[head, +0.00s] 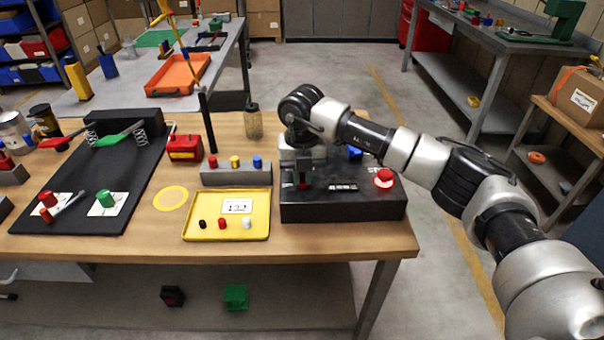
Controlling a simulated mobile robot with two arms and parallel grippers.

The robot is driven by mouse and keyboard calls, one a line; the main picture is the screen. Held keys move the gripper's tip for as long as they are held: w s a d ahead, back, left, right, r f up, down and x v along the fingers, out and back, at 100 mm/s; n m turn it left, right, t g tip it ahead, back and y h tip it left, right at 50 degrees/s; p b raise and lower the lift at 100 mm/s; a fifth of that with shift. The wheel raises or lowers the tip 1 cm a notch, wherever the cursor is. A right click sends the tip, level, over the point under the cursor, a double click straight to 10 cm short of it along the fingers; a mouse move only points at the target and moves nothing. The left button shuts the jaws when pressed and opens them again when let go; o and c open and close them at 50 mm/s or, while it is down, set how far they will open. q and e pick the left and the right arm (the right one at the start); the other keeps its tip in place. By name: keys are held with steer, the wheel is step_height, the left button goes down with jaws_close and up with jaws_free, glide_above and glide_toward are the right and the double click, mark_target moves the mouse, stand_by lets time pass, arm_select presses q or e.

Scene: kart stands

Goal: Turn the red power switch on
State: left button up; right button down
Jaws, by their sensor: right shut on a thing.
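A black control box (343,208) sits at the right end of the wooden workbench. My right gripper (304,184) points down at the left part of its top and is shut on a small red part, which looks like the red power switch. The fingers hide most of it, so I cannot tell which way it is set. A round red button (384,175) on a white plate stands on the box's right side, apart from the gripper. A pale label strip (343,187) lies between them. My left gripper is not in view.
A yellow tray (190,228) with small pegs lies left of the box. Behind it is a grey block (236,176) with red, yellow and blue knobs. A black board (90,185) with green and red parts fills the bench's left. A tan jar (254,122) stands at the back.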

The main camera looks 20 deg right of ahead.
mark_target(302, 176)
steer(key=shift+m, duration=0.4)
steer(key=shift+r, duration=0.1)
steer(key=c, duration=1.2)
jaws_free()
steer(key=shift+o, duration=0.2)
step_height(302, 176, up, 11)
steer(key=b, duration=0.1)
steer(key=shift+f, duration=0.2)
